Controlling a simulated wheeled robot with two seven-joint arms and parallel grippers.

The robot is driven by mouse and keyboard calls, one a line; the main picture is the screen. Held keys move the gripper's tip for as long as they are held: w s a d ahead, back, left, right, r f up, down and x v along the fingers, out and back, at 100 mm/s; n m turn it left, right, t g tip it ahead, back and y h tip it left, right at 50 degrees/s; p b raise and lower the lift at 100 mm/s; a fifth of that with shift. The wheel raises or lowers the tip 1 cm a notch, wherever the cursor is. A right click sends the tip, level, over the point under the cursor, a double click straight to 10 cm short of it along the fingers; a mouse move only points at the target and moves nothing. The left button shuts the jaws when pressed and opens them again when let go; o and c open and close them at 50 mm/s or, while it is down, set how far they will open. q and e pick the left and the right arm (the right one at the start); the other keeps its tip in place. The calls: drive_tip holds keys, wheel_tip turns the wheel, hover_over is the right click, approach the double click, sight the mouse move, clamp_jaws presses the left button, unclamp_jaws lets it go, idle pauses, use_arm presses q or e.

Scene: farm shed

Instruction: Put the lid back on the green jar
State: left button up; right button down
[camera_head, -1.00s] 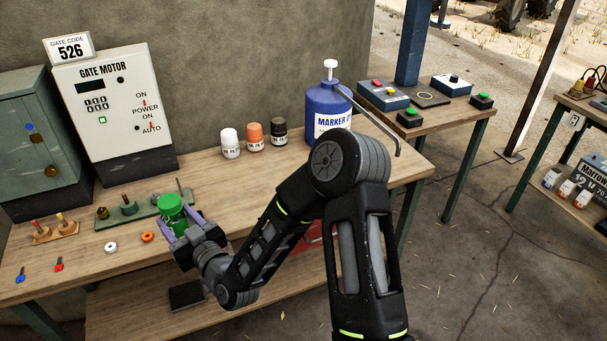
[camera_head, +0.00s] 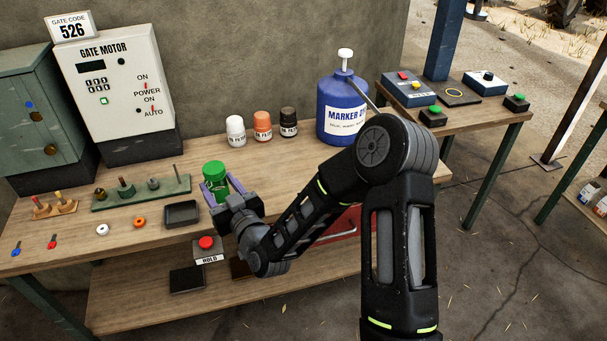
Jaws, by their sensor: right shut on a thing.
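My left gripper is not in view.
White (camera_head: 235,131), orange (camera_head: 263,126) and black (camera_head: 289,123) jars stand by the wall, left of a blue pump bottle (camera_head: 340,90). A dark tray (camera_head: 182,226) and a red button box (camera_head: 207,255) are near the front edge. A peg board (camera_head: 140,204) lies left.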

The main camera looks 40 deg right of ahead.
use_arm(q)
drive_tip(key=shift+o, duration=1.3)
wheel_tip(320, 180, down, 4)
drive_tip(key=b, duration=0.3)
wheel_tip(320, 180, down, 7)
drive_tip(key=b, duration=0.7)
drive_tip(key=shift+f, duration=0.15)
use_arm(e)
drive_tip(key=w+d+r+m+g+h, duration=0.1)
drive_tip(key=d+m+h, duration=0.1)
drive_tip(key=d, duration=1.1)
drive_tip(key=w+d+r+m+g+h, duration=0.1)
drive_tip(key=d+h, duration=0.4)
drive_tip(key=d, duration=0.9)
drive_tip(key=shift+w+r+m+h, duration=0.3)
drive_tip(key=shift+w+r+m, duration=0.25)
drive_tip(key=shift+m, duration=0.45)
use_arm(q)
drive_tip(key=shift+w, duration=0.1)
use_arm(e)
drive_tip(key=shift+f, duration=3.1)
drive_tip(key=shift+f, duration=1.95)
